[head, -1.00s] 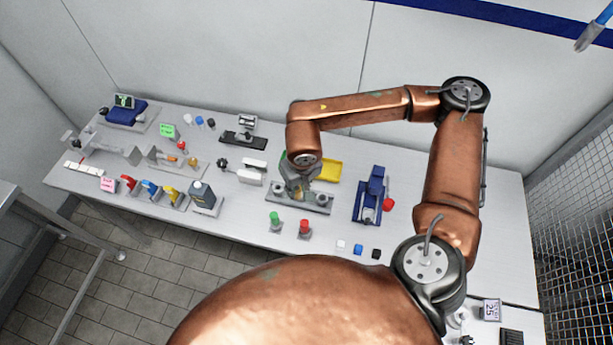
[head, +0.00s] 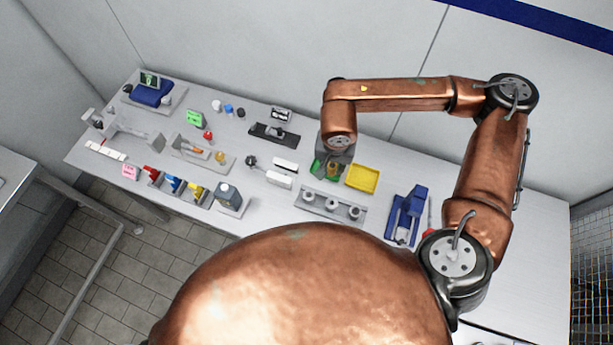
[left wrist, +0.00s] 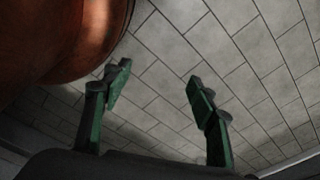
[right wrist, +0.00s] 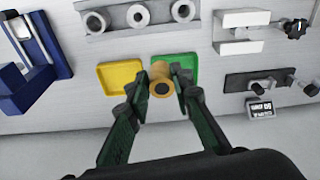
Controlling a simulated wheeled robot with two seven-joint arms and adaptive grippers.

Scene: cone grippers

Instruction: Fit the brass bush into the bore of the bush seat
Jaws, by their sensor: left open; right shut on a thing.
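The brass bush (right wrist: 161,73) is a short golden ring with a dark hole, gripped between the fingertips of my right gripper (right wrist: 163,88). In the right wrist view it overlaps the near side of the green tray (right wrist: 185,68); I cannot tell its height above it. In the head view my right gripper (head: 331,172) is at the green tray, behind the grey base (head: 322,210). That base carries three upright grey rings with bores, which look like the bush seat; the middle ring (right wrist: 138,15) looks empty. My left gripper (left wrist: 160,84) is open and empty above the floor.
A yellow tray (head: 362,178) lies right beside the green one. A blue fixture (head: 407,215) stands to the right. White blocks (head: 280,180) and a black device (head: 274,133) are to the left. Bare table lies between the trays and the blue fixture.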

